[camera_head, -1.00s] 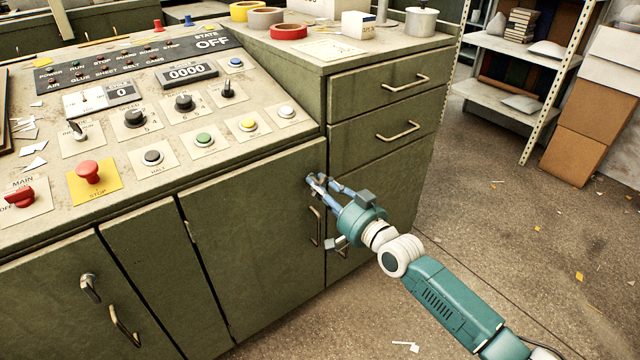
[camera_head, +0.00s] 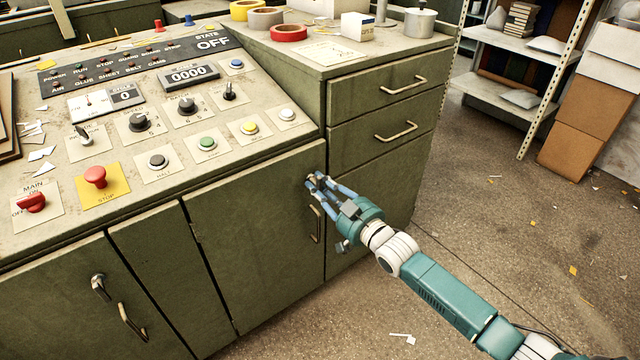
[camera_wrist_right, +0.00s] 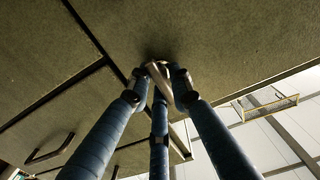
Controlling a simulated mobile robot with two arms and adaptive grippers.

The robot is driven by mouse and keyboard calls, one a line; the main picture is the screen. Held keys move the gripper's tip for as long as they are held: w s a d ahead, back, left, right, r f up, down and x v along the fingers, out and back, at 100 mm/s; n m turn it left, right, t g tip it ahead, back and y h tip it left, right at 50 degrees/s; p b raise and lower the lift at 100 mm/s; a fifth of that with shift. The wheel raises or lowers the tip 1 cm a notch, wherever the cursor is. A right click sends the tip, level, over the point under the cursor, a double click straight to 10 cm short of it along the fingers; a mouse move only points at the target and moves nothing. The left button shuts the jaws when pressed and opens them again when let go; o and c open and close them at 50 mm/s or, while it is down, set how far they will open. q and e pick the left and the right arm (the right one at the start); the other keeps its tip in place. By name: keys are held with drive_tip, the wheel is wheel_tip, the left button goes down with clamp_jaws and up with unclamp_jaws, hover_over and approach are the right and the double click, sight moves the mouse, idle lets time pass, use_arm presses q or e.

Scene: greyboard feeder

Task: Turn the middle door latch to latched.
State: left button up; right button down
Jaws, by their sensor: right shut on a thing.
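The middle door (camera_head: 255,235) is a green cabinet door under the control panel, closed, with a metal bar handle (camera_head: 316,224) near its right edge. Its latch, a small metal lever, is at the upper right corner above the handle, mostly hidden by my fingers in the head view. In the right wrist view the latch (camera_wrist_right: 158,74) shows between the fingertips, tilted. My right gripper (camera_head: 317,183) is shut on it, its blue fingers around the lever; it also shows in the wrist view (camera_wrist_right: 160,88). My left gripper is out of view.
The left door has its own latch (camera_head: 99,285) and handle (camera_head: 131,320). Drawers (camera_head: 385,95) with bar handles stand right of the middle door. The control panel (camera_head: 160,110) with buttons and knobs lies above. The floor (camera_head: 490,240) on the right is mostly clear, with paper scraps.

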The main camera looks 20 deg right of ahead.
drive_tip(key=shift+d+f, duration=0.1)
drive_tip(key=shift+d, duration=0.1)
drive_tip(key=c, duration=1.7)
unclamp_jaws()
drive_tip(key=shift+o, duration=0.2)
drive_tip(key=shift+s, duration=0.15)
drive_tip(key=v, duration=1.1)
drive_tip(key=shift+s+d, duration=0.15)
drive_tip(key=shift+s, duration=0.2)
